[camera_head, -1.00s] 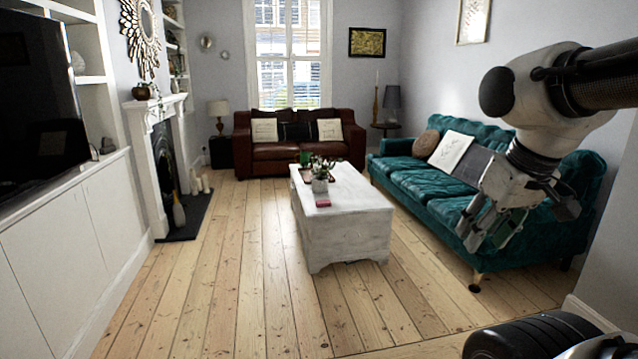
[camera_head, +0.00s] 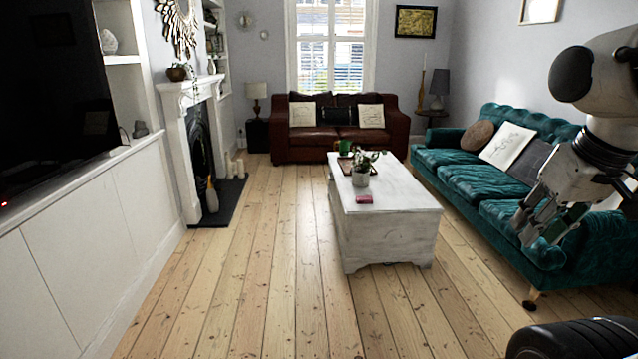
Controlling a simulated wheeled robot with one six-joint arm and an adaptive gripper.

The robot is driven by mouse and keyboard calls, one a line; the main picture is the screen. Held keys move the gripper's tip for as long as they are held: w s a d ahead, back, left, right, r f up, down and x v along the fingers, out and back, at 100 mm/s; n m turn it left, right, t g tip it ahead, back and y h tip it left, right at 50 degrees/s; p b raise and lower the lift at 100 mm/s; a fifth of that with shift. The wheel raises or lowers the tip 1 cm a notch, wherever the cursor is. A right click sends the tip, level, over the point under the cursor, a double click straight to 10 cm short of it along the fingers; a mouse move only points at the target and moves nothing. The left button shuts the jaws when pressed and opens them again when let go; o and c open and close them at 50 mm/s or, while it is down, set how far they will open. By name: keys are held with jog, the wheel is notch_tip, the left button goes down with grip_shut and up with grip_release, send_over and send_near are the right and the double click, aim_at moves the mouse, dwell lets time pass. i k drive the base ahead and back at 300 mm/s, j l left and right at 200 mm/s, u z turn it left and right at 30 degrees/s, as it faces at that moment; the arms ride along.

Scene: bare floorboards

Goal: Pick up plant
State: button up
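A small potted plant (camera_head: 361,167) with green leaves and a grey pot stands upright on a white chest-like coffee table (camera_head: 397,232) near the middle of the view. Another small plant (camera_head: 176,72) sits in a dark pot on the mantelpiece at the left. My gripper (camera_head: 538,228) hangs at the right, in front of the teal sofa and well apart from the coffee table. Its fingers point down and left. I see nothing held in it, but I cannot tell how far apart its fingers are.
A pink-red box (camera_head: 364,199) and a tray with a green item (camera_head: 345,150) share the tabletop. The teal sofa (camera_head: 480,175) stands right, a brown leather sofa (camera_head: 335,138) behind. Bare floorboards (camera_head: 250,260) are clear between the table and the left cabinets (camera_head: 85,250).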

aim_at(361, 175)
jog(key=i, duration=4.1)
